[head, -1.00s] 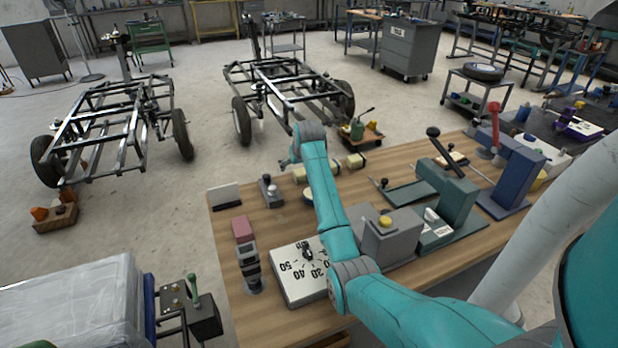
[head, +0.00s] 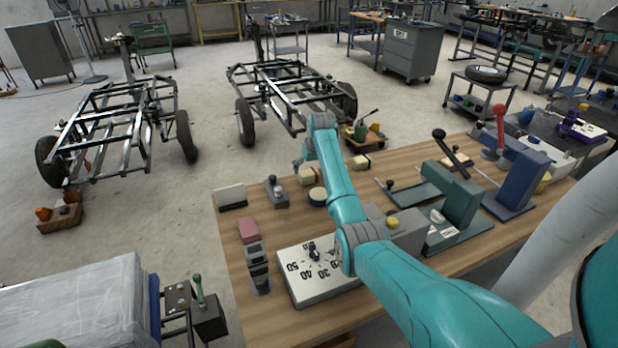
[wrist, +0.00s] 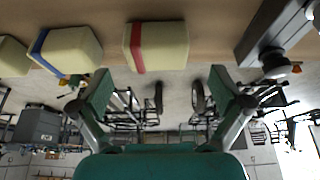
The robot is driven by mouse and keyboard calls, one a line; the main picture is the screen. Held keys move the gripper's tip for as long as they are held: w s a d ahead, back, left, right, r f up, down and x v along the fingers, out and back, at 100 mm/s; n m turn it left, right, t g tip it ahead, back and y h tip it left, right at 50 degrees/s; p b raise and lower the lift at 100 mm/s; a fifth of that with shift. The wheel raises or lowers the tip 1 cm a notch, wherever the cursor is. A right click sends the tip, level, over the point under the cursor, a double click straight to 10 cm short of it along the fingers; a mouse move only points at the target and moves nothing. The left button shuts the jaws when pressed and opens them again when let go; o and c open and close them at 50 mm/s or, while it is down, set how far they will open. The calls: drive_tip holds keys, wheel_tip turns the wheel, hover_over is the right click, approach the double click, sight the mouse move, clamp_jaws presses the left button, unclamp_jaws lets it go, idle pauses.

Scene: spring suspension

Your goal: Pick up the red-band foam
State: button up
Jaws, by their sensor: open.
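The red-band foam (wrist: 157,46) is a cream block with a red stripe near one end. In the wrist view, which appears upside down, it sits on the wooden bench at top centre. My gripper (wrist: 158,92) is open and empty, its two teal fingers spread either side of the block's line. The foam appears beyond the fingertips, not between them. In the head view a cream block (head: 306,174) stands near the bench's far edge, beside my forearm; my fingers cannot be made out there.
A blue-band foam (wrist: 66,50) stands beside the red-band one, with another cream block (wrist: 10,50) farther left. A dark device with a knob (head: 275,190) is on the other side. A numbered dial box (head: 318,278) and a green press (head: 452,215) occupy the nearer bench.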

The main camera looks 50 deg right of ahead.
sight(309, 172)
drive_tip(key=shift+x, duration=2.15)
drive_tip(key=shift+s+d, duration=0.1)
drive_tip(key=shift+d, duration=0.05)
drive_tip(key=shift+c, duration=0.3)
drive_tip(key=c, duration=0.8)
